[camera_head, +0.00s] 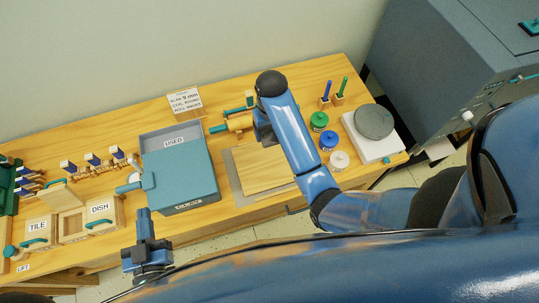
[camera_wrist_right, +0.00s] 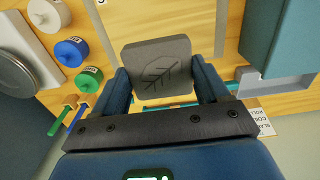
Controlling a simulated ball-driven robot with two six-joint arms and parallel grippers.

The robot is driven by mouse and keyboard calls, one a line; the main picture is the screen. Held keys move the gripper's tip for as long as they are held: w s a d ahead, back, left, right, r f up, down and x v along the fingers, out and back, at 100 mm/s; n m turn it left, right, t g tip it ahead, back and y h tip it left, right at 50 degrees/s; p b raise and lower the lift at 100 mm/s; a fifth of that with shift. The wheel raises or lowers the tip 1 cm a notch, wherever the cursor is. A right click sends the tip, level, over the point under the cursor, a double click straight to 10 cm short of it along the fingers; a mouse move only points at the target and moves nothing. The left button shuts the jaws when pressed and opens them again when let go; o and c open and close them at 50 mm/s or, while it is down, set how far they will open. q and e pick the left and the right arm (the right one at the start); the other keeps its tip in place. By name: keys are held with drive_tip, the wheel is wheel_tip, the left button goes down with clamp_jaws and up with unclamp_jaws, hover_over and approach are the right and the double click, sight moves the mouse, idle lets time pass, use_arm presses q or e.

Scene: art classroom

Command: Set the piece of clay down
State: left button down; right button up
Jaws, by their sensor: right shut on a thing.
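The piece of clay (camera_wrist_right: 160,68) is a grey square slab with rounded corners and a leaf mark on its face. In the right wrist view my right gripper (camera_wrist_right: 162,80) is shut on it, one finger on each side. In the head view my right forearm hides the clay and most of that gripper. A wooden board (camera_head: 252,168) on a grey sheet (camera_head: 237,191) lies beside and partly behind this arm. My left gripper (camera_head: 143,213) is in front of the blue-grey box, with its fingers together and nothing visible between them.
The blue-grey box (camera_head: 183,175) marked USED stands left of the board. A rolling pin (camera_head: 239,123) lies behind the board. Green (camera_head: 319,121), blue (camera_head: 327,140) and white (camera_head: 339,160) jars and a wheel (camera_head: 374,121) stand right. Wooden boxes marked TILE and DISH (camera_head: 100,215) stand left.

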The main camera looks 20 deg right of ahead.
wheel_tip(320, 180, down, 5)
drive_tip(key=b, duration=0.4)
drive_tip(key=p, duration=0.1)
hover_over(271, 158)
drive_tip(key=s, duration=0.2)
drive_tip(key=f, duration=0.9)
drive_tip(key=shift+w+a, duration=0.25)
drive_tip(key=shift+f, duration=2.15)
drive_tip(key=shift+f, duration=0.1)
drive_tip(key=o, duration=1.2)
drive_tip(key=shift+c, duration=0.2)
